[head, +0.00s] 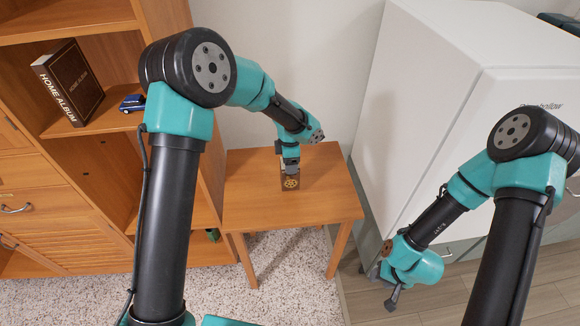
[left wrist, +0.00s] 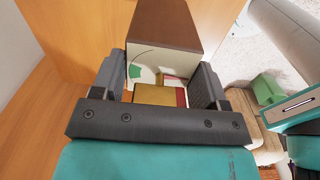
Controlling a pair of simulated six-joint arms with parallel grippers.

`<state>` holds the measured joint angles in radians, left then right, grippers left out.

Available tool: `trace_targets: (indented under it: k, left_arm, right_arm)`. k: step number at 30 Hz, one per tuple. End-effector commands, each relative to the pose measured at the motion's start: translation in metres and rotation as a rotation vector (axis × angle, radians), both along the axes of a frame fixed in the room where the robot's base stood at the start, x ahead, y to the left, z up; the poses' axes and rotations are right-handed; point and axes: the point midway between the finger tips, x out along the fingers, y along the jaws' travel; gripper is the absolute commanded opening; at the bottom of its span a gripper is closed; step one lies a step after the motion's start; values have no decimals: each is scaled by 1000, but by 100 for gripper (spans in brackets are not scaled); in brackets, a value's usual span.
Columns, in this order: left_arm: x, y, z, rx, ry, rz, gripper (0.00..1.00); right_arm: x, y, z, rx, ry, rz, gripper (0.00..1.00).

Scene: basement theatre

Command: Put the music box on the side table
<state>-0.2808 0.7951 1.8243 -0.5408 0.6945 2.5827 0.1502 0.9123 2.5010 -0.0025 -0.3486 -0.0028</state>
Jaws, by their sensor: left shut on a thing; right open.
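The music box (head: 290,184) is a small dark brown box with a gold emblem, seen over the wooden side table (head: 335,205) in the head view. My left gripper (head: 290,166) is shut on it from above. In the left wrist view the music box (left wrist: 165,25) shows a brown face and a cream side between the two dark fingers (left wrist: 165,85). It is at or just above the tabletop; I cannot tell whether its base touches. My right gripper (head: 388,288) is open and empty, low over the floor right of the table.
A wooden shelf unit (head: 105,165) stands left of the table, holding a home album (head: 72,82) and a blue toy car (head: 132,103). A white fridge (head: 450,100) stands to the right. The tabletop around the box is clear.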

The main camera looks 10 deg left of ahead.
Motion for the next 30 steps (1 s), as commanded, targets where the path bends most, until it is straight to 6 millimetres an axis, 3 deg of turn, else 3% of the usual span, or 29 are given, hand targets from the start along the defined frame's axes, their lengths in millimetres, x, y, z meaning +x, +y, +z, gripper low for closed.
trace_targets:
  k: [2,10,23,24,30]
  left_arm:
    - [6,1,-1,0,-1,1,16]
    - [6,1,-34,-1,2,-1,16]
    - [7,1,-38,-1,1,0,16]
    - [6,1,-39,-1,1,0,69]
    - [6,1,-39,-1,1,0,89]
  right_arm:
    - [0,0,0,0,0,0,43]
    - [0,0,0,0,0,0,43]
    - [0,0,0,0,0,0,43]
    - [0,0,0,0,0,0,43]
    - [0,0,0,0,0,0,43]
